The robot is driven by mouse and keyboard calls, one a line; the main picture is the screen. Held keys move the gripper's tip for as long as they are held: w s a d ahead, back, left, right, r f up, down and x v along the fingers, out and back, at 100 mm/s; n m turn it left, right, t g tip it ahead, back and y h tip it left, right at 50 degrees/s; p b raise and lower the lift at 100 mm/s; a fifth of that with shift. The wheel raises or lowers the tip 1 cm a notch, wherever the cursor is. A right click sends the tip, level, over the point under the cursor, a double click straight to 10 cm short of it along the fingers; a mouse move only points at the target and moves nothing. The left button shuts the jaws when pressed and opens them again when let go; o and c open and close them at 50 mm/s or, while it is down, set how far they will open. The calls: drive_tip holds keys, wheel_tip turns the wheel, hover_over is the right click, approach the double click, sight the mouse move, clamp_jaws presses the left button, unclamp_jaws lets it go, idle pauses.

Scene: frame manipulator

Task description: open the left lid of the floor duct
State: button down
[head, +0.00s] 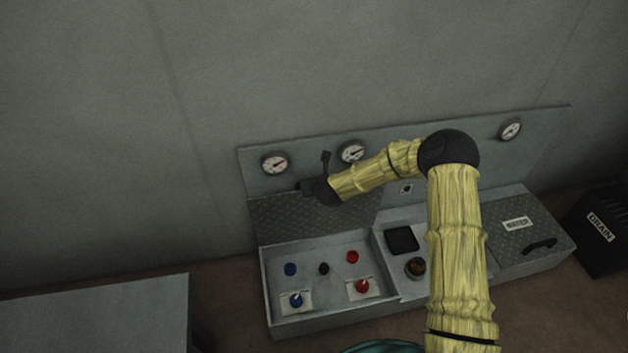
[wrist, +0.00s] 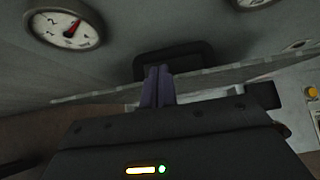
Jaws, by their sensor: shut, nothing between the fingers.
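The left lid (head: 300,221) of the floor duct is a diamond-plate panel. In the head view it stands raised behind the left compartment (head: 308,262), close to the back panel, and the compartment is uncovered. In the wrist view I see the lid edge-on (wrist: 215,80) with a black handle (wrist: 190,52) near the fingers. My gripper (head: 303,187) is at the lid's upper part, and its fingers (wrist: 157,88) are together with nothing between them. I cannot tell whether they touch the handle or lid.
The compartment holds a blue knob (head: 290,269), a red knob (head: 352,256) and other small controls. The right lid (head: 515,228) is shut. Gauges (head: 274,163) line the back panel. A grey table (head: 100,310) is at lower left, a black drain box (head: 598,230) at far right.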

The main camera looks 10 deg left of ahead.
drive_tip(key=shift+p+v, duration=0.35)
drive_tip(key=shift+v, duration=1.25)
drive_tip(key=shift+w+a+r, duration=0.1)
drive_tip(key=shift+w+a, duration=0.05)
drive_tip(key=s+d+r+n+g+h, duration=0.1)
drive_tip(key=s+d+r+n+g, duration=0.1)
drive_tip(key=s+d+r+n, duration=0.6)
drive_tip(key=s+d+r+n+g+h, duration=0.2)
drive_tip(key=s+d+r+n, duration=0.2)
drive_tip(key=s+d+n, duration=0.8)
drive_tip(key=s+d+r+n+g+h, duration=0.1)
drive_tip(key=s+d+r+n+g, duration=0.2)
drive_tip(key=s+d+r+n, duration=0.5)
wheel_tip(320, 180, up, 30)
drive_tip(key=s+n+p, duration=0.1)
drive_tip(key=n+p, duration=0.2)
drive_tip(key=p, duration=3)
drive_tip(key=shift+s+a, duration=0.2)
drive_tip(key=shift+s, duration=0.05)
